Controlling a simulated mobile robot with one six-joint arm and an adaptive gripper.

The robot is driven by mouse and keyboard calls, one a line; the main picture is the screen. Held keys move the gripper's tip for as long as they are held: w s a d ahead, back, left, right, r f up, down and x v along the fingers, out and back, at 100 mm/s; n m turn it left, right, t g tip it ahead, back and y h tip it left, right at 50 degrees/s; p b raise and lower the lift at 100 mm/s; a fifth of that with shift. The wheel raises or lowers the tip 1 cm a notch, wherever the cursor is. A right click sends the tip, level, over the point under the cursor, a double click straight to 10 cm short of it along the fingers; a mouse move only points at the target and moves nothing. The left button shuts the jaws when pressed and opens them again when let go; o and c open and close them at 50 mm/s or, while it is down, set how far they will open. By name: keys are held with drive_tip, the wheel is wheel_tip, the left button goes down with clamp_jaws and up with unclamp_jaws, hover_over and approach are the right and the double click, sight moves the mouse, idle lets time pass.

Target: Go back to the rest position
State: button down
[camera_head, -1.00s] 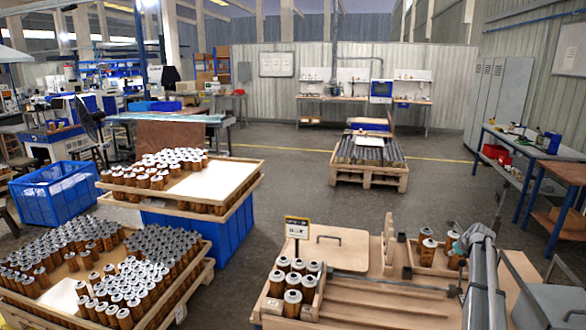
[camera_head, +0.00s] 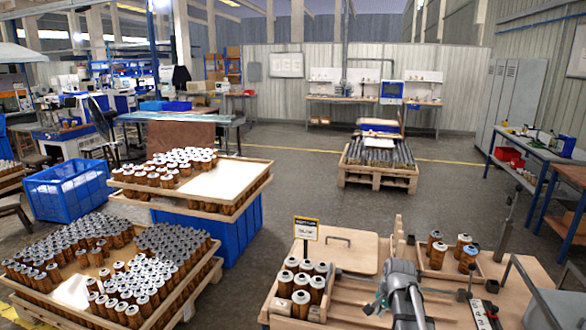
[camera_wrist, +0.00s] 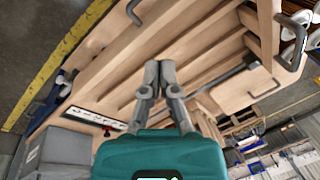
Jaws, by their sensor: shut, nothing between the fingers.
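My gripper shows in the wrist view (camera_wrist: 160,66), with its two grey fingers together and nothing between them. Its teal body fills the bottom middle of that view. The fingers hang above the grooved wooden workbench (camera_wrist: 120,65), apart from it as far as I can tell. In the head view my arm is over the bench's middle, and the small gripper end is hard to make out. Several brown cartridges with pale tops stand in the bench's left box (camera_head: 302,283). More cartridges stand in the right compartment (camera_head: 437,256), clear of my arm.
A small sign (camera_head: 306,229) stands behind the left box. A wooden lid with a handle (camera_head: 345,250) lies beside it. Stacked trays of cartridges (camera_head: 190,180) and a blue crate (camera_head: 66,190) are at left. A pallet of dark bars (camera_head: 376,172) stands behind. Open floor lies between.

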drive_tip(key=s+a+n+g, duration=0.1)
drive_tip(key=s+a+n, duration=0.3)
drive_tip(key=s, duration=0.3)
drive_tip(key=s+a+n+g+h, duration=0.1)
drive_tip(key=s+a+n, duration=0.4)
drive_tip(key=s+n, duration=0.1)
drive_tip(key=shift+s+a+f, duration=0.2)
drive_tip(key=shift+s+a, duration=0.05)
drive_tip(key=shift+s, duration=0.6)
